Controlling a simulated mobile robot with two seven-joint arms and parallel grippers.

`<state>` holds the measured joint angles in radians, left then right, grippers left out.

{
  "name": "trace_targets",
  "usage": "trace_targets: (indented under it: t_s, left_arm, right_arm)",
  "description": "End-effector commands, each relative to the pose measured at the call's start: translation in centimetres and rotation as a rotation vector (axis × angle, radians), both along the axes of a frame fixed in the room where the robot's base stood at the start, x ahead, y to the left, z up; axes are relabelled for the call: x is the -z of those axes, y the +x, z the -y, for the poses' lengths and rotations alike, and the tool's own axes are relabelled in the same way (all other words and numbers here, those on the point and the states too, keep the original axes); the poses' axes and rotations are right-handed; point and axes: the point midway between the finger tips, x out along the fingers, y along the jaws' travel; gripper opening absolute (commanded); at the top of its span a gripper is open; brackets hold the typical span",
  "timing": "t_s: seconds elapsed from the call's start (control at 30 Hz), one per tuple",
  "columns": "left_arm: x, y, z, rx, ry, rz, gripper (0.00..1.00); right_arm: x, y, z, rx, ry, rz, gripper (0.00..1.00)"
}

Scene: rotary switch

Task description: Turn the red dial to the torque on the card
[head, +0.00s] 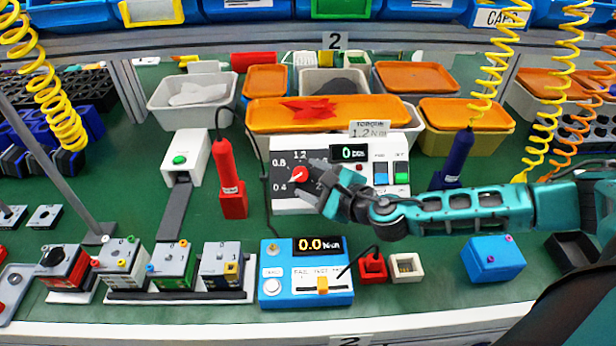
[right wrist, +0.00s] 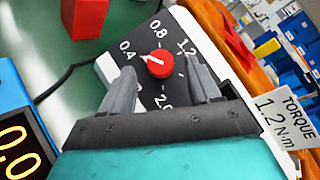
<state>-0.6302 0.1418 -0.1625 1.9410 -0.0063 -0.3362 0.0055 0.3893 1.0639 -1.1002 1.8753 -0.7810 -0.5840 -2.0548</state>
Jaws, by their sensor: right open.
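The red dial (head: 298,174) sits on the black scale of a white controller box (head: 290,207). It also shows in the right wrist view (right wrist: 160,64), where its white pointer points towards the 0.4 mark. The card (head: 370,130) on top of the box reads TORQUE 1.2 N·m, and it shows too in the right wrist view (right wrist: 283,118). My right gripper (head: 312,181) is open at the dial. In the right wrist view its fingers stand on either side of the dial, with visible gaps to it. My left gripper is not in view.
A red screwdriver (head: 230,180) stands left of the box, and a dark blue one (head: 456,160) stands right. A blue meter (head: 306,287) reading 0.0 is in front. Bins with orange lids (head: 320,116) are behind. Yellow coiled hoses (head: 497,60) hang at the right.

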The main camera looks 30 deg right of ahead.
Motion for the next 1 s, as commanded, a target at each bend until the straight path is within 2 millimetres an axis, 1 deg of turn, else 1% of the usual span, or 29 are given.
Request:
trace_targets:
  t_s: [0.03,0.1,0.2,0.5,1.0]
  left_arm:
    - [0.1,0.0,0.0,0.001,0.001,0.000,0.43]
    - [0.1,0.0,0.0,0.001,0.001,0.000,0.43]
    - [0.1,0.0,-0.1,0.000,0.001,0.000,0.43]
    - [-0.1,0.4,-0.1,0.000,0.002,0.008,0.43]
    - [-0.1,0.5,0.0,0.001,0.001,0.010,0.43]
  right_arm:
    - [0.2,0.6,-0.1,0.001,0.002,0.000,0.62]
    - [0.4,1.2,-0.2,0.003,0.001,0.000,0.62]
    - [0.6,1.6,-0.4,0.001,0.001,-0.001,0.62]
    - [0.6,1.7,-0.4,0.000,0.001,-0.002,0.61]
    - [0.6,1.7,-0.3,0.001,0.001,-0.001,0.13]
